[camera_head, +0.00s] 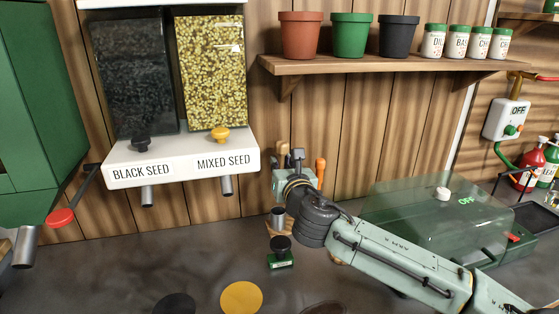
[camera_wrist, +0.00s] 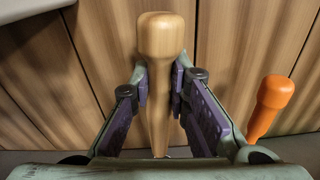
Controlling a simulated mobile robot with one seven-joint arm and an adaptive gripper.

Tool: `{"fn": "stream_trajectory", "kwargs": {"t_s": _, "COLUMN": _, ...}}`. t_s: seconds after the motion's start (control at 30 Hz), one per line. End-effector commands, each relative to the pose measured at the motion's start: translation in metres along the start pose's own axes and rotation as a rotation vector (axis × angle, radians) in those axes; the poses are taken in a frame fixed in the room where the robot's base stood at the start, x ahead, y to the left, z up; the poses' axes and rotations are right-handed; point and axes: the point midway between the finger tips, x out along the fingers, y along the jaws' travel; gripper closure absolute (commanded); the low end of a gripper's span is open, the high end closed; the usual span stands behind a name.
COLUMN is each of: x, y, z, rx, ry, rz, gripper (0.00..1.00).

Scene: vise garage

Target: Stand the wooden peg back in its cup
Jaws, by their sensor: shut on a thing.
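The wooden peg (camera_wrist: 160,85) is pale, with a thick rounded head and a tapering shaft. In the wrist view it stands close to upright between the purple pads of my gripper (camera_wrist: 161,92), which is shut on its shaft. The peg's lower end is hidden. In the head view my gripper (camera_head: 290,158) is in front of the plank wall, at the end of the arm, and the peg shows there only as a small wooden shape. A small grey cup-like thing (camera_head: 278,214) is below the wrist; I cannot tell if it is the peg's cup.
An orange handle (camera_wrist: 271,104) is close to the right of my gripper; it also shows in the head view (camera_head: 320,167). A small dark-topped green item (camera_head: 281,258) stands on the counter. A seed dispenser (camera_head: 183,162) is left, a green transparent cover (camera_head: 415,215) right, a shelf (camera_head: 365,62) above.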

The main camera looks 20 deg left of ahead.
Motion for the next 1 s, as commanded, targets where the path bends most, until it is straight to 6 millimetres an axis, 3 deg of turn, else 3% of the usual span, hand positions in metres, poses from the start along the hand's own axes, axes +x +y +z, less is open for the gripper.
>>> {"fn": "stream_trajectory", "kwargs": {"t_s": 1.0, "x": 0.003, "y": -0.005, "z": -0.06, "rx": -0.001, "ry": 0.0, "rz": 0.001, "gripper": 1.0}}
